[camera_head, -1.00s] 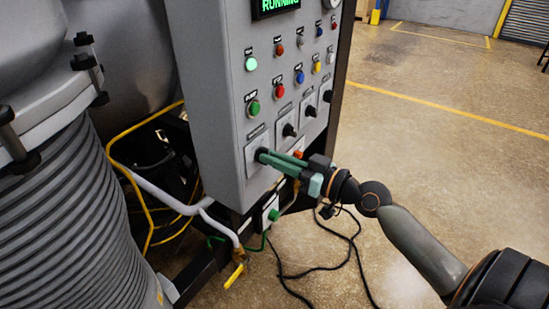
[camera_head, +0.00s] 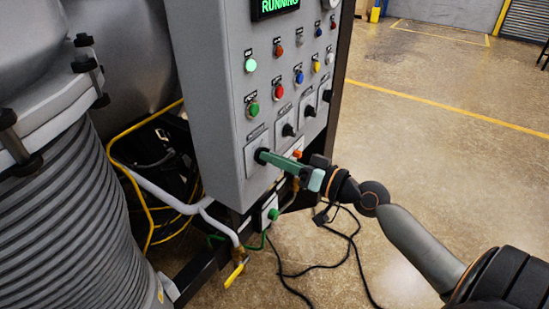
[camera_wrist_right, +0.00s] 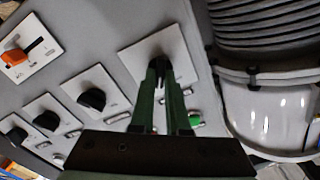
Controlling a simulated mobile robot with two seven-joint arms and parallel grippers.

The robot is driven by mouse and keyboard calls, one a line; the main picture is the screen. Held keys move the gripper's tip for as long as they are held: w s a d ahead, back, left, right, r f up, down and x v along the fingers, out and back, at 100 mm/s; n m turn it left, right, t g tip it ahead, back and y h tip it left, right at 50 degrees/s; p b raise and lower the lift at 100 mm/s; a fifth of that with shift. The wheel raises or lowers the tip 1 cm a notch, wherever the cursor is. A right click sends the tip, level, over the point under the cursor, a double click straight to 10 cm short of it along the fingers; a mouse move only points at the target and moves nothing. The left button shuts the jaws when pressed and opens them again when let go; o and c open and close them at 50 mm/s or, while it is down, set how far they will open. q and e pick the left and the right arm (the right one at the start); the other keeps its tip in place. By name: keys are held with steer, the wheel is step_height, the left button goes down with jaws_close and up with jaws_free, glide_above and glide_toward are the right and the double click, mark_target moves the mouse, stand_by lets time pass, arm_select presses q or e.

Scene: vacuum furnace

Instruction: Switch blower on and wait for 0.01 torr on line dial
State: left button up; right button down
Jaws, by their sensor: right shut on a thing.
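My right gripper (camera_head: 264,156), with green fingers, is shut on the black rotary knob at the leftmost plate of the lower row on the grey control panel (camera_head: 205,90). In the right wrist view the two fingers (camera_wrist_right: 160,78) pinch this black knob (camera_wrist_right: 158,62) on its white plate (camera_wrist_right: 178,48). The label is too small to read, so I cannot tell if it is the blower switch. A display (camera_head: 275,6) on the panel reads RUNNING in green. A round dial (camera_head: 331,3) is cut off at the top edge; its reading cannot be seen. My left gripper is out of view.
More black knobs (camera_head: 288,130) and rows of coloured buttons (camera_head: 279,90) sit close to the gripper. An orange switch (camera_wrist_right: 14,56) shows in the wrist view. A ribbed grey vessel (camera_head: 70,220) stands left. Black cables (camera_head: 315,268) lie on the floor; the floor to the right is clear.

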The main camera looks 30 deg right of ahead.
steer(key=c, duration=0.9)
jaws_free()
steer(key=shift+s, duration=0.1)
steer(key=b+v, duration=0.6)
steer(key=v, duration=0.6)
steer(key=shift+s+d, duration=0.1)
steer(key=shift+d, duration=0.05)
